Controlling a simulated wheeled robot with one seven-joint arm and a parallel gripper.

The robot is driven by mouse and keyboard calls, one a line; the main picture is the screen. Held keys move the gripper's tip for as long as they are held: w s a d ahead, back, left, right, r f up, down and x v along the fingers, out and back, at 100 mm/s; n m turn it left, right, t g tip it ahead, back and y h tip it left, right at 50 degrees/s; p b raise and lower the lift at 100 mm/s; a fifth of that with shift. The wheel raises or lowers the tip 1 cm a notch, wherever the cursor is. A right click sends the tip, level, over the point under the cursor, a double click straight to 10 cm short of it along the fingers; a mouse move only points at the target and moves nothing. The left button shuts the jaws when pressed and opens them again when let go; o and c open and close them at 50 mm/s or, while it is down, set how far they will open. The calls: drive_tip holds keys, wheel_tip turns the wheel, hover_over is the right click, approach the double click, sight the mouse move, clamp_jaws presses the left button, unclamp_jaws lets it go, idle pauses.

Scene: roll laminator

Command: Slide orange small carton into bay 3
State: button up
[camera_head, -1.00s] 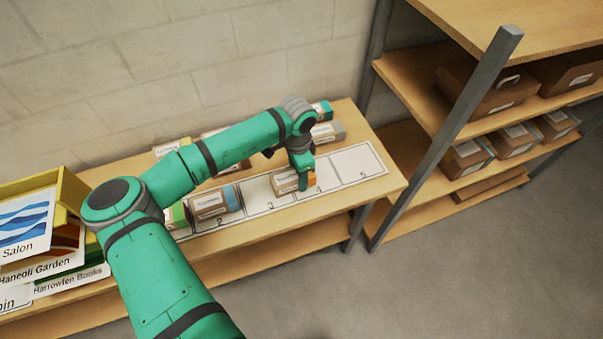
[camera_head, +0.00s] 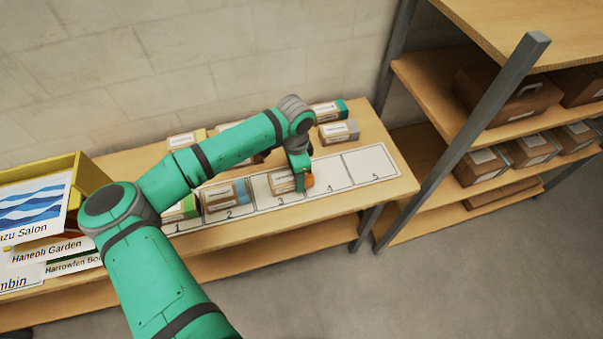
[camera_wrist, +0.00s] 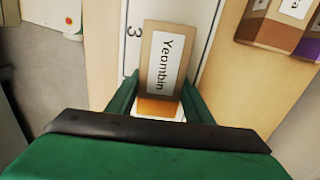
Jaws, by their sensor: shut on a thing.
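The orange small carton (camera_head: 282,181) is a brown box with an orange end and a white label. In the wrist view the carton (camera_wrist: 164,58) reads "Yeombin". My gripper (camera_head: 299,180) is shut on it near the orange end; in the wrist view the green fingers (camera_wrist: 156,100) flank that end. The carton lies lengthwise along the numbered strip, mostly over bay 3 (camera_head: 257,190), with its orange end near the line to bay 4. The "3" shows beside it in the wrist view. Whether it touches the strip is unclear.
A brown carton with a blue end (camera_head: 224,195) fills bay 2, and a green-ended carton (camera_head: 180,208) is in bay 1. Bay 5 (camera_head: 369,165) is empty. Several cartons stand behind, including a grey-ended one (camera_head: 338,131). A yellow bin (camera_head: 45,170) is at left.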

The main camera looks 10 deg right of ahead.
sight(281, 178)
drive_tip(key=shift+s+a, duration=0.2)
drive_tip(key=shift+a, duration=0.9)
drive_tip(key=shift+s+a, duration=0.15)
drive_tip(key=shift+a, duration=0.9)
drive_tip(key=o, duration=1.7)
drive_tip(key=shift+w, duration=0.1)
drive_tip(key=shift+a+r, duration=0.1)
drive_tip(key=shift+r, duration=2.9)
